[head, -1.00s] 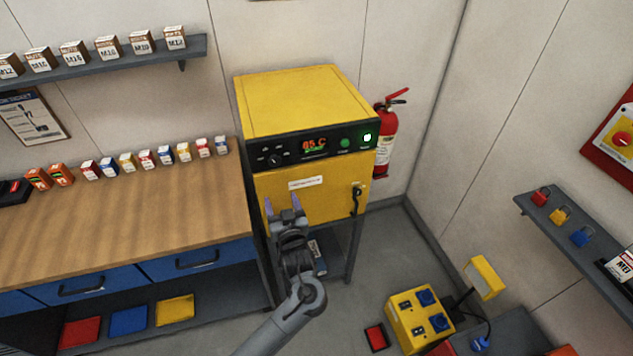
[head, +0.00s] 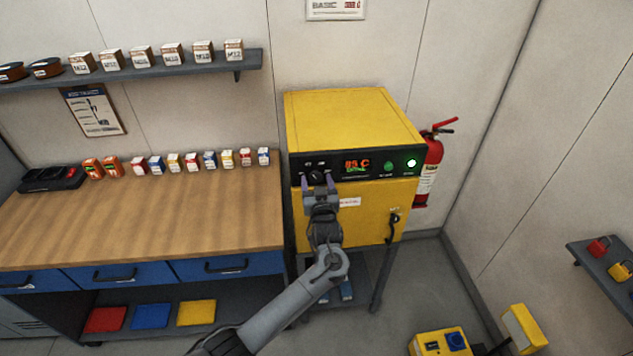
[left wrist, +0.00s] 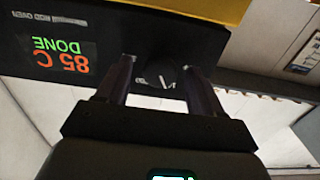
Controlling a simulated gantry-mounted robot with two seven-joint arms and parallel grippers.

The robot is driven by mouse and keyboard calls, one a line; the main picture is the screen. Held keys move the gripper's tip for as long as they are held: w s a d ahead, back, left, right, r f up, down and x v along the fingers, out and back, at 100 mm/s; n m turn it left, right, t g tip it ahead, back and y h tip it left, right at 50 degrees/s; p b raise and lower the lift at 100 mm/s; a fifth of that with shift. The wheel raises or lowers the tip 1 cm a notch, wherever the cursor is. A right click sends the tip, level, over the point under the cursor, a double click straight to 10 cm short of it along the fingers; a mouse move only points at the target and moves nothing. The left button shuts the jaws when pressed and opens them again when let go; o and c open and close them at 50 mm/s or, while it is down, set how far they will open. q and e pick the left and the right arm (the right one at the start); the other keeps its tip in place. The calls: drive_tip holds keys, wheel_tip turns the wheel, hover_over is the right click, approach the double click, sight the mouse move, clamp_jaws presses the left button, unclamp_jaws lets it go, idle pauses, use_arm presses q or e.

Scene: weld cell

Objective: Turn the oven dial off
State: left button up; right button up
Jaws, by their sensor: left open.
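The yellow oven (head: 350,118) stands beside the workbench, with a black control panel across its upper front. Its display (head: 357,166) reads 85 C and, in the left wrist view, DONE (left wrist: 58,46). The black round dial (head: 316,177) sits left of the display, partly hidden by my gripper; it also shows in the left wrist view (left wrist: 158,77) with a pale pointer line. My left gripper (head: 319,184) is open, its fingertips at the panel on either side of the dial. I cannot tell whether they touch it. My right gripper is not in view.
A wooden workbench (head: 150,215) with blue drawers stands left of the oven, small boxes along its back. A red fire extinguisher (head: 429,170) hangs right of the oven. The oven's door handle (head: 393,226) is below the panel.

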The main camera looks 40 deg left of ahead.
use_arm(q)
drive_tip(key=shift+w+a, duration=0.25)
drive_tip(key=c, duration=1)
drive_tip(key=shift+c, duration=0.2)
